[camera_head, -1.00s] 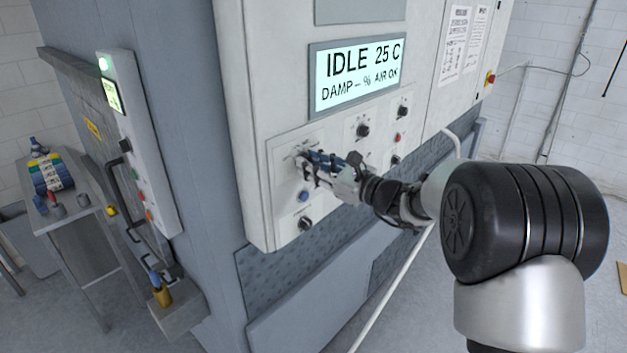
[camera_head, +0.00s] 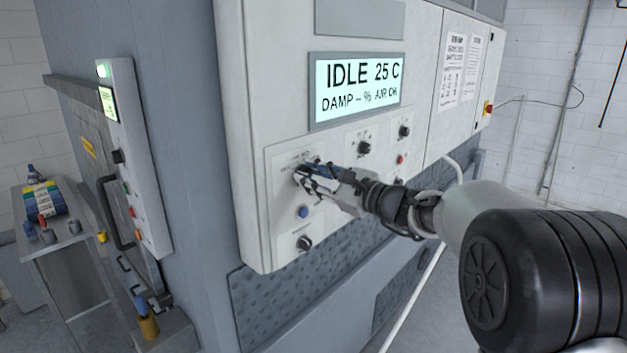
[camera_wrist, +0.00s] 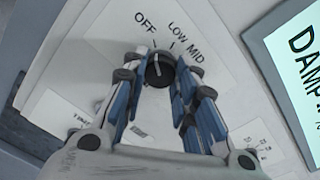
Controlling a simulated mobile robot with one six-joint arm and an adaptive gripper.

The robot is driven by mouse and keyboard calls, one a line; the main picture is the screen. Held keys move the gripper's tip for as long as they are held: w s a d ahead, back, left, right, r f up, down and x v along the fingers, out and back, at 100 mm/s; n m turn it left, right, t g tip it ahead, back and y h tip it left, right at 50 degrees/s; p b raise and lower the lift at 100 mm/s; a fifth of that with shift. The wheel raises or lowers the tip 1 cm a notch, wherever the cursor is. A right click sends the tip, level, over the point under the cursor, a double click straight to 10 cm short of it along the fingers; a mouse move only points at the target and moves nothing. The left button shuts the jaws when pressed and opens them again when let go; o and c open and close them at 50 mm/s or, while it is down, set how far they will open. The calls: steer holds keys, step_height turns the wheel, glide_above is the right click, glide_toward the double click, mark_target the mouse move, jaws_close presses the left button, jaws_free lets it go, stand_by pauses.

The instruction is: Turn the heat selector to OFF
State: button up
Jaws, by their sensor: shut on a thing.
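The heat selector is a round black knob (camera_wrist: 159,70) with a white pointer line, on a pale panel marked OFF, LOW and MID. Its pointer line runs upward in the wrist view, close to the OFF (camera_wrist: 145,20) side; I cannot tell if it sits exactly on the OFF mark. My gripper (camera_wrist: 160,76) has its blue-padded fingers on both sides of the knob, shut on it. In the head view my gripper (camera_head: 301,174) is at the upper left of the control panel (camera_head: 284,222) and mostly hides the knob.
The display (camera_head: 358,85) above reads IDLE 25 C. A blue button (camera_head: 303,212) and another black knob (camera_head: 305,243) are below my gripper. More knobs (camera_head: 364,148) and a red button (camera_head: 400,159) are to the right. A side table (camera_head: 60,240) with bottles stands at the left.

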steer(key=o, duration=1.1)
steer(key=v, duration=1.2)
